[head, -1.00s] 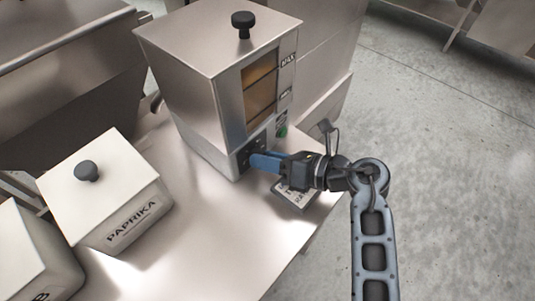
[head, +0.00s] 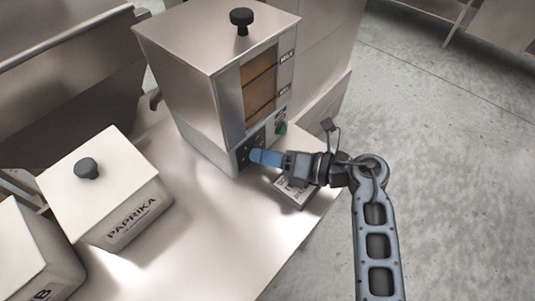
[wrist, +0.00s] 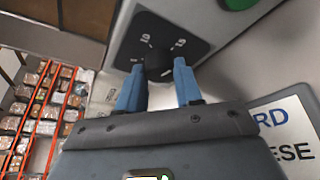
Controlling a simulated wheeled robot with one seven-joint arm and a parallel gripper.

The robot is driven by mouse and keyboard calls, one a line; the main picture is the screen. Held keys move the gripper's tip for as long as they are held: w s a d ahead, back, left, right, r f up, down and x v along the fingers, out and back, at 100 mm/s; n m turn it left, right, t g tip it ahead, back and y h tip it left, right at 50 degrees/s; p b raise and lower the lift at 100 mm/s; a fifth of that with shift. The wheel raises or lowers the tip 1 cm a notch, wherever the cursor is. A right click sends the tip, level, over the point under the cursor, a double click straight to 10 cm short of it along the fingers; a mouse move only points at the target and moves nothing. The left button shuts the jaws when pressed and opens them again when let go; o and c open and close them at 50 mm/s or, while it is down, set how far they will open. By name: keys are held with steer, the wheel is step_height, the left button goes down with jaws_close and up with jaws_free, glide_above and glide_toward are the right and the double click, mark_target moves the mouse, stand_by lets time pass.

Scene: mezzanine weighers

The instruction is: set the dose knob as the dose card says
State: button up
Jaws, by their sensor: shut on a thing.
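The dose knob (wrist: 158,66) is a small black knob on the dark dial plate (wrist: 150,38) low on the front of a steel dispenser (head: 185,85). In the wrist view my gripper (wrist: 157,76) has its blue fingers on either side of the knob, shut on it. Small white marks show on the plate around the knob; I cannot read its setting surely. In the head view my gripper (head: 254,156) hides the knob. The dose card (head: 291,194) lies below my gripper, partly covered; in the wrist view only its right part (wrist: 290,128) shows, with "RD" and "ESE".
A green button (head: 281,128) sits above and right of the dial. A lidded paprika bin (head: 120,210) stands at left on the steel counter (head: 205,235), another bin (head: 35,255) beside it. The counter between the bins and dispenser is clear. Open floor lies at right.

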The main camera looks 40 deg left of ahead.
steer(key=o, duration=1)
steer(key=shift+o, duration=0.2)
steer(key=shift+b+v, duration=0.5)
steer(key=shift+v, duration=3.35)
